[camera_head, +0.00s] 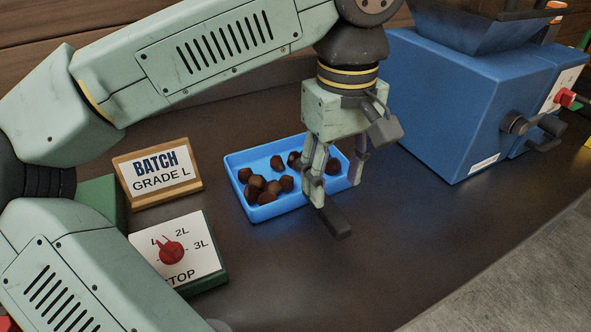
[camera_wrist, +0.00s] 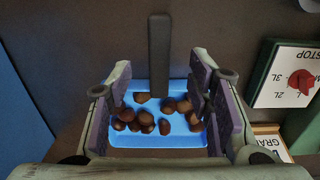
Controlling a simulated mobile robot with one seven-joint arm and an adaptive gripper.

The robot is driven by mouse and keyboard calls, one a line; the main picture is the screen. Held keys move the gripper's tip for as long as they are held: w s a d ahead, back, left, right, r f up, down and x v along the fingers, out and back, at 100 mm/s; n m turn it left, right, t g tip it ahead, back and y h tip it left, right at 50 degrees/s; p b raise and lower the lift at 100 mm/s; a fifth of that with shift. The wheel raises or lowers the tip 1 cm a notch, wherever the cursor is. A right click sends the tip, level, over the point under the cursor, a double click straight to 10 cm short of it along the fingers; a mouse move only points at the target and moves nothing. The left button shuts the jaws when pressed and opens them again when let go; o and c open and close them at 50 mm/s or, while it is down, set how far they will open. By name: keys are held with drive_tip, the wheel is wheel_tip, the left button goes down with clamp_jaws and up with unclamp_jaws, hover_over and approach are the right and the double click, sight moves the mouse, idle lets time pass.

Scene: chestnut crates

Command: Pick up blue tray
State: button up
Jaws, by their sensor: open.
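The blue tray (camera_head: 268,213) sits on the dark counter and holds several brown chestnuts (camera_head: 268,184). It also shows in the wrist view (camera_wrist: 151,87), between my fingers. My gripper (camera_head: 338,185) is open, pointing down at the right end of the tray in the head view. In the wrist view its purple-padded fingers (camera_wrist: 165,115) stand on either side of the tray. I cannot tell whether any finger touches the tray.
A blue machine (camera_head: 450,110) with a dark hopper stands to the right. A "BATCH GRADE L" sign (camera_head: 157,172) and a dial box with a red knob (camera_head: 171,252) stand left of the tray. The counter in front of the tray is clear.

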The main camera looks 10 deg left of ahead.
sight(334, 213)
drive_tip(key=f, duration=0.8)
drive_tip(key=shift+s+d+f+p, duration=0.1)
drive_tip(key=shift+s+d+p, duration=0.15)
drive_tip(key=shift+s+p, duration=0.1)
drive_tip(key=shift+c, duration=0.6)
clamp_jaws()
